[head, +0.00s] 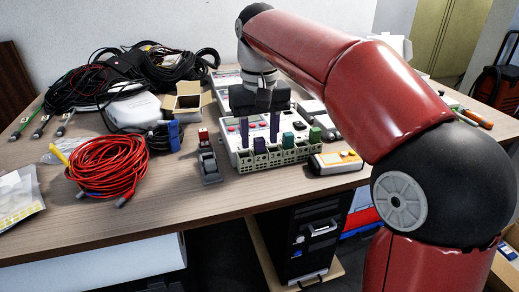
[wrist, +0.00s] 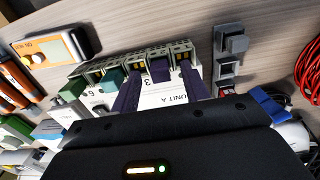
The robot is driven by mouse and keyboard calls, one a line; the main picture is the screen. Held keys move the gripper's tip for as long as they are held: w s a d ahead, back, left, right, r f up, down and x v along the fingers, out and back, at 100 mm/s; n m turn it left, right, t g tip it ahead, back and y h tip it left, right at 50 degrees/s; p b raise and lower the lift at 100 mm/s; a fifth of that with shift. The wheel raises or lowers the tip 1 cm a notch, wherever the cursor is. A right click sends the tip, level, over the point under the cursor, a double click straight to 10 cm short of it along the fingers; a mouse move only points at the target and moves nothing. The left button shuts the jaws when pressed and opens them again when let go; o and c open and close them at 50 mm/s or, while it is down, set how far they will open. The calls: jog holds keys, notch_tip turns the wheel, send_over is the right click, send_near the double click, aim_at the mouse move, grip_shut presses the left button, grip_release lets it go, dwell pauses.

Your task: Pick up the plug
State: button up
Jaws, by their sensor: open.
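The terminal block (head: 275,157) stands at the front of a white unit on the table, with numbered slots. It also shows in the wrist view (wrist: 135,66). A dark purple plug (head: 260,145) sits in one slot, and in the wrist view this plug (wrist: 158,69) lies between my two fingers. A teal plug (wrist: 112,79) and a green plug (wrist: 72,88) sit in other slots. My gripper (head: 259,141) is open and points down over the block, one finger on each side of the purple plug. It also shows in the wrist view (wrist: 159,74). Whether the fingers touch the plug is unclear.
A grey switch-like part (head: 208,163) stands left of the block. A white and orange meter (head: 335,161) lies to its right. A red cable coil (head: 107,165), black cables (head: 95,85) and a small open box (head: 187,100) fill the left. The table's front edge is close.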

jog(key=shift+f, duration=0.5)
grip_shut()
jog(key=shift+r, duration=0.1)
